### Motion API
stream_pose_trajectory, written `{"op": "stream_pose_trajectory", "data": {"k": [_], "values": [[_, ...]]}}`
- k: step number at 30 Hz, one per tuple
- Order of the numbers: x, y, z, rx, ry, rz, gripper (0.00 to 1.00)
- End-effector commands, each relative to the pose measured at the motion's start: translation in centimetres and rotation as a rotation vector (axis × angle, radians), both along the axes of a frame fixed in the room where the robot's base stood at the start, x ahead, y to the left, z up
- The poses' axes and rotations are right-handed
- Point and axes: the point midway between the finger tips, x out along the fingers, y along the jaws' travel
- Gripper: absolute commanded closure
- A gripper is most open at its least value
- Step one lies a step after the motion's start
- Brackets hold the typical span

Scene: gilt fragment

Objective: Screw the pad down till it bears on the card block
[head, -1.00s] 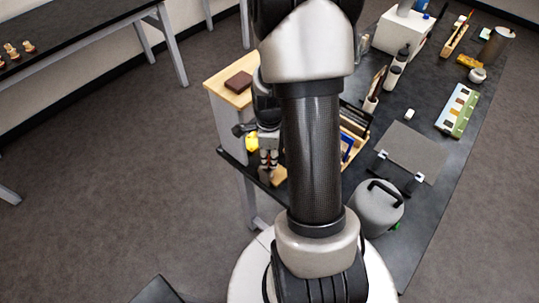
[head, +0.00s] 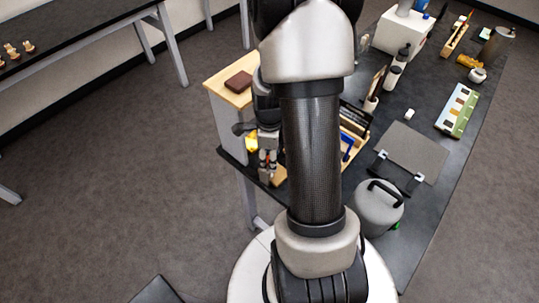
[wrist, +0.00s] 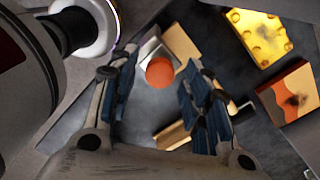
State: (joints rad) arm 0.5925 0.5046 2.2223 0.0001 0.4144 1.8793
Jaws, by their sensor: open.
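In the wrist view a round orange-red knob (wrist: 160,72) sits between the open fingers of my gripper (wrist: 163,95), apart from both blue finger pads. A pale metal piece (wrist: 150,47) and a tan block (wrist: 181,43) lie just beyond it; I cannot tell which part is the pad or whether the tan block is the card block. A brass-coloured piece (wrist: 172,136) shows lower between the fingers. In the head view my gripper (head: 267,176) is over the bench's left corner, beside a tan block (head: 280,176). The gap between pad and card cannot be seen.
A yellow pitted block (wrist: 260,36) and an orange block (wrist: 290,94) lie right of my fingers in the wrist view. In the head view, a wooden stand (head: 226,88) bears a brown block (head: 238,82). A grey rounded case (head: 375,212) stands right of my arm.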

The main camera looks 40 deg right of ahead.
Motion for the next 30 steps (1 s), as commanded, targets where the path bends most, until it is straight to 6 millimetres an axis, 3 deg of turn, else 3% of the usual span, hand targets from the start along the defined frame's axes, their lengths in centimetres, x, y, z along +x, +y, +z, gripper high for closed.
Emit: {"op": "stream_pose_trajectory", "data": {"k": [11, 14, 24, 30], "values": [[0.1, 0.0, 0.5, -0.001, -0.002, 0.0, 0.54], [0.1, -0.1, 1.9, -0.003, -0.003, 0.0, 0.54], [0.1, -0.1, 9.0, -0.003, -0.005, 0.0, 0.54], [0.0, 0.0, 11.4, -0.001, -0.002, 0.0, 0.54]]}}
